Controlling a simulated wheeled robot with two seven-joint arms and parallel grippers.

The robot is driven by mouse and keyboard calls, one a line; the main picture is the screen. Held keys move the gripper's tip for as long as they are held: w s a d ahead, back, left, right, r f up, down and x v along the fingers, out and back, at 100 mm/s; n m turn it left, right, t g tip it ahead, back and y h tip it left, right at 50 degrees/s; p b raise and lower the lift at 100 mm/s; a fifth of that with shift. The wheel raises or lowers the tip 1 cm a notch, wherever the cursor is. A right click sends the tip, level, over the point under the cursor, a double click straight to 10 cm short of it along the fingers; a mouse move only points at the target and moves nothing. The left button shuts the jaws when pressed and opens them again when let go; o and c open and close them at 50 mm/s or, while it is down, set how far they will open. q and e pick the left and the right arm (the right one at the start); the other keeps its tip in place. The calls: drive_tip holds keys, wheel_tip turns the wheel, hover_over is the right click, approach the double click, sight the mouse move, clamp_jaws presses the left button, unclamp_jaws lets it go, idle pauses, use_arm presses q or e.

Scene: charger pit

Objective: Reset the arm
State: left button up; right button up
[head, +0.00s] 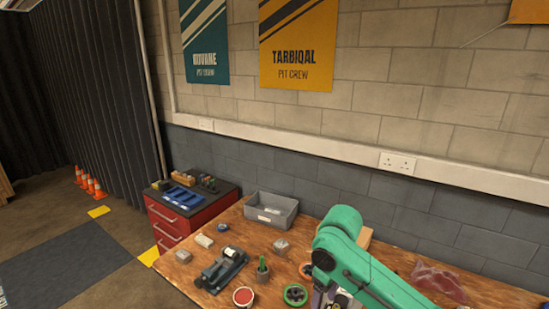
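A teal arm of mine with a dark round joint reaches over the workbench (215,262) from the lower right. It is bent, with its rounded top near the middle right of the head view. I cannot make out a gripper on it; small grey and dark parts just below the joint are too small to tell apart. No other arm shows.
A red drawer cabinet (172,225) stands left; orange cones (94,187) stand beyond.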

drive_tip(key=s+a+f+m+t+y, duration=0.1)
drive_tip(key=s+a+f+t+y, duration=0.15)
drive_tip(key=s+f, duration=0.35)
drive_tip(key=s+d+f+m+h, duration=0.1)
drive_tip(key=s+d+f+m, duration=0.2)
drive_tip(key=s+d, duration=0.35)
drive_tip(key=s+d+f+m+h, duration=0.2)
drive_tip(key=s+d+f+m, duration=0.1)
drive_tip(key=d, duration=0.6)
drive_tip(key=s+f+b, duration=0.2)
drive_tip(key=f+b, duration=0.1)
drive_tip(key=f, duration=1.3)
drive_tip(key=s+f+b, duration=0.2)
drive_tip(key=f+b, duration=0.2)
drive_tip(key=f, duration=1.2)
use_arm(q)
wheel_tip(320, 180, down, 10)
drive_tip(key=b, duration=0.3)
drive_tip(key=shift+w+d+f, duration=0.15)
drive_tip(key=shift+w+d, duration=0.2)
drive_tip(key=shift+w, duration=0.1)
use_arm(e)
drive_tip(key=s+d+f+g, duration=0.1)
drive_tip(key=s+d+f, duration=0.1)
drive_tip(key=s+f, duration=1.3)
drive_tip(key=shift+d+f+n+g, duration=0.15)
drive_tip(key=shift+f+n+g, duration=0.25)
drive_tip(key=shift+f, duration=0.3)
